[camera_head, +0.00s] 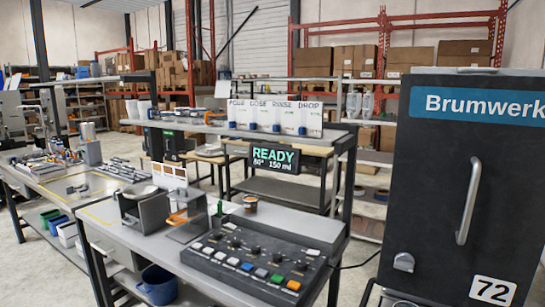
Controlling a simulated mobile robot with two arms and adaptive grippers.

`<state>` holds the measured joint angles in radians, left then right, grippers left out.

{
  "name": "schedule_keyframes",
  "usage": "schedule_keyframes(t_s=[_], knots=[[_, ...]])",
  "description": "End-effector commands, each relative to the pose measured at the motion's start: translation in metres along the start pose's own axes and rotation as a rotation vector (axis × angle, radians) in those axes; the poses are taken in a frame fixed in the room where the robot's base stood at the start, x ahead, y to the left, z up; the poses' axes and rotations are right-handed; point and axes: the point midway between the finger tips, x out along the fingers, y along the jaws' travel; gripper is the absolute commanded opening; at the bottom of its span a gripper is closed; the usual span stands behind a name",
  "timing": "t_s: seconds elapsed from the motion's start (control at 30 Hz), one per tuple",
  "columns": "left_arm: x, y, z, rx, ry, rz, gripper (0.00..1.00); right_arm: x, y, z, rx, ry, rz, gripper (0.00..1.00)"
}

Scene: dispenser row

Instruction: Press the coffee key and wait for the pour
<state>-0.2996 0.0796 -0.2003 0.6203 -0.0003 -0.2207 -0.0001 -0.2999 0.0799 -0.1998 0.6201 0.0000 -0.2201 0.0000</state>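A dark control panel (255,258) lies on the front bench, with several knobs at its back and a row of small keys in front. The keys include white ones, a blue key (247,267), a green key (277,279) and an orange key (294,285). Their labels are too small to read, so I cannot tell which is the coffee key. A display (275,159) behind the panel reads READY, 80° and 150 ml. A small brown cup-like container (250,203) stands behind the panel. Neither gripper is in view.
A dark Brumwerk cabinet (455,190) with a long handle stands close on the right. Left of the panel are a grey bin (146,210) and a stand with an orange part (180,217). A blue tub (158,285) sits below.

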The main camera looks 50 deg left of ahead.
Motion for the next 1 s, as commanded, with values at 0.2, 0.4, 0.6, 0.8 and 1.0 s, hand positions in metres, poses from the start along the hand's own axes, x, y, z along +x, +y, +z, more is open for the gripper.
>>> schedule_keyframes(t_s=[0.2, 0.4, 0.6, 0.8, 1.0], knots=[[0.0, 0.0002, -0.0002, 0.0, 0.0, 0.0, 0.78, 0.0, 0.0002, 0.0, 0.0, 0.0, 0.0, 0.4], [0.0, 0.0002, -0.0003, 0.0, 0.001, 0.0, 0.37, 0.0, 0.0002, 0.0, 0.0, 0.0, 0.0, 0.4], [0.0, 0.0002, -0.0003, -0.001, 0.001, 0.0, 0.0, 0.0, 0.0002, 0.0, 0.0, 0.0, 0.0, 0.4], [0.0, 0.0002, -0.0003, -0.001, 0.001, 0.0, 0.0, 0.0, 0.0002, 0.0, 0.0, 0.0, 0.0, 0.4], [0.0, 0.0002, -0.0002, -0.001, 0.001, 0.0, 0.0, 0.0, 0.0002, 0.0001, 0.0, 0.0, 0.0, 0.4]])
